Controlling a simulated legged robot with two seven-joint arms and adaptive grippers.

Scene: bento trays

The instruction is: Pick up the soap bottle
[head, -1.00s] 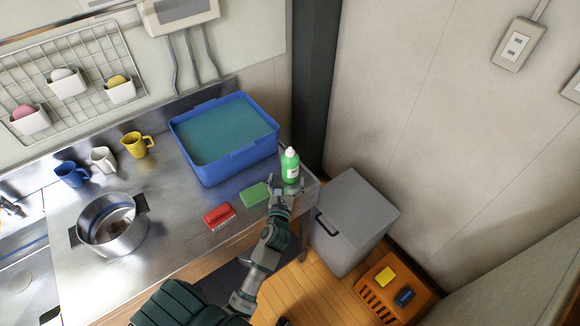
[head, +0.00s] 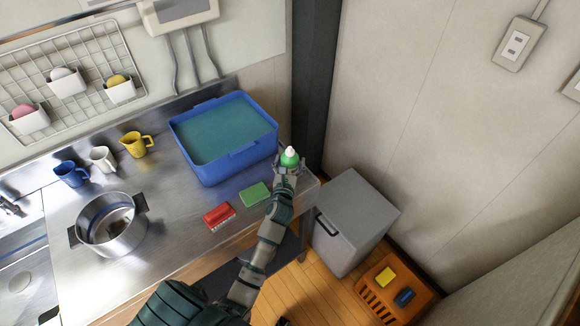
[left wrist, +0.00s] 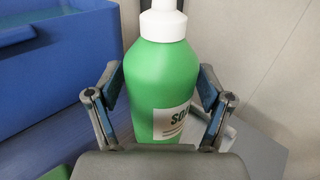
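The green soap bottle (head: 290,158) with a white cap stands upright near the right end of the steel counter. My left gripper (head: 288,170) is at the bottle, its hand hiding the bottle's lower part in the head view. In the left wrist view the soap bottle (left wrist: 165,85) fills the space between the two fingers of the left gripper (left wrist: 160,105). The fingers are spread, one on each side, with a small gap showing at the left and right of the bottle.
A blue tub of water (head: 180,135) stands just left of the bottle. A green sponge (head: 255,194) and a red brush (head: 219,215) lie on the counter (head: 170,215). A grey bin (head: 352,215) and an orange crate (head: 420,298) stand right of the counter.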

